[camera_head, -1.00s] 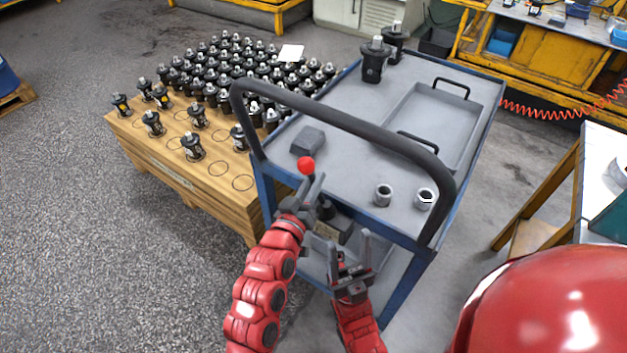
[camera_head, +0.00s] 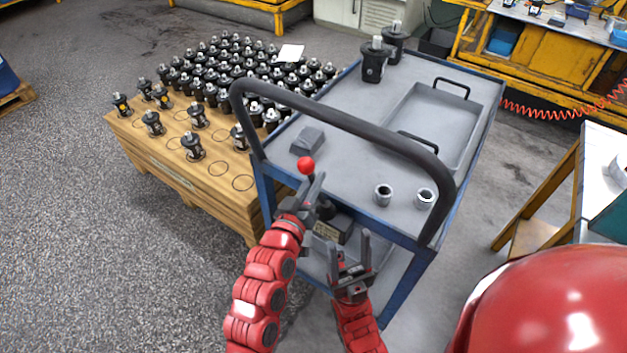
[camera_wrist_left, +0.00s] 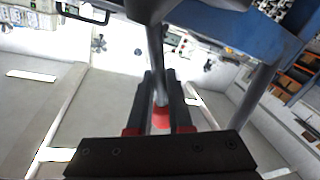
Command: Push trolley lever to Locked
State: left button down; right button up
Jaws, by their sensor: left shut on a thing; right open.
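The trolley (camera_head: 370,115) is a blue-framed cart with a grey top and a dark push handle (camera_head: 345,122). Its lever has a red ball knob (camera_head: 306,164) near the front left of the top. My left gripper (camera_head: 312,187) is shut on the lever, just below the knob in the head view. In the left wrist view the grey lever rod (camera_wrist_left: 157,62) runs between the two fingers, with red showing low between them. My right gripper (camera_head: 349,246) is open and empty, lower and to the right, in front of the trolley. No lock marking is legible.
The trolley top carries two metal rings (camera_head: 383,194), a grey block (camera_head: 307,141) and two dark motors (camera_head: 374,62) at the back. A wooden pallet (camera_head: 200,175) with many motors stands to the left. Open floor (camera_head: 90,230) lies at the lower left.

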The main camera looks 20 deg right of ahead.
pick_arm(q)
jog(key=shift+s, duration=0.1)
dwell(0.6)
jog(key=shift+s+d+r+m+b, duration=0.1)
jog(key=shift+s+d+m+b, duration=0.2)
jog(key=shift+m+b, duration=0.4)
jog(key=s+m+b, duration=0.1)
jog(key=s+d+m, duration=0.1)
jog(key=m, duration=0.1)
jog(key=shift+d+r+t+h+b, duration=0.15)
jog(key=shift+d+t+h+b, duration=0.15)
jog(key=shift+h+b, duration=0.1)
jog(key=shift+s+d+f+m+h+b, duration=0.1)
jog(key=shift+s+d+m+h+b, duration=0.3)
jog(key=shift+m, duration=0.65)
jog(key=shift+s+d+f+m+h+b, duration=0.15)
jog(key=shift+s+d+m+b, duration=0.2)
jog(key=shift+s+m+b, duration=0.55)
jog(key=shift+s+d+f+m+h+b, duration=0.1)
jog(key=shift+s+d+m+h+b, duration=0.2)
jog(key=shift+m, duration=0.95)
jog(key=shift+w+d, duration=0.1)
jog(key=c, duration=0.8)
grip_release()
jog(key=shift+c, duration=0.2)
